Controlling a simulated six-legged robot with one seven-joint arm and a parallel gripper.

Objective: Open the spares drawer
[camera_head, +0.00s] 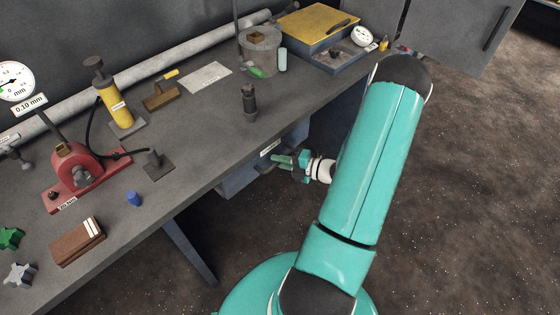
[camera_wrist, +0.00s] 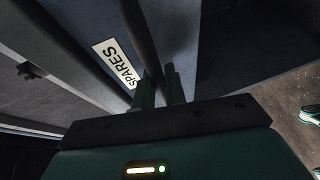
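The spares drawer (camera_head: 240,180) is a blue-grey front under the bench's front edge, partly behind my gripper in the head view. Its white SPARES label (camera_wrist: 118,64) and grey front (camera_wrist: 215,50) show close up in the wrist view. A dark bar handle (camera_wrist: 142,30) runs across the front and down between my two green fingers. My gripper (camera_head: 281,160) is at the drawer front; in the wrist view my gripper (camera_wrist: 160,80) has its fingers close on either side of the bar. I cannot tell whether the drawer stands slightly out.
The bench top (camera_head: 215,125) above holds a red tool (camera_head: 80,170), a yellow cylinder (camera_head: 118,105), a dark knob-like piece (camera_head: 249,102) and a grey pot (camera_head: 260,48). A bench leg (camera_head: 190,250) stands left of the drawer. The floor (camera_head: 470,180) at right is clear.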

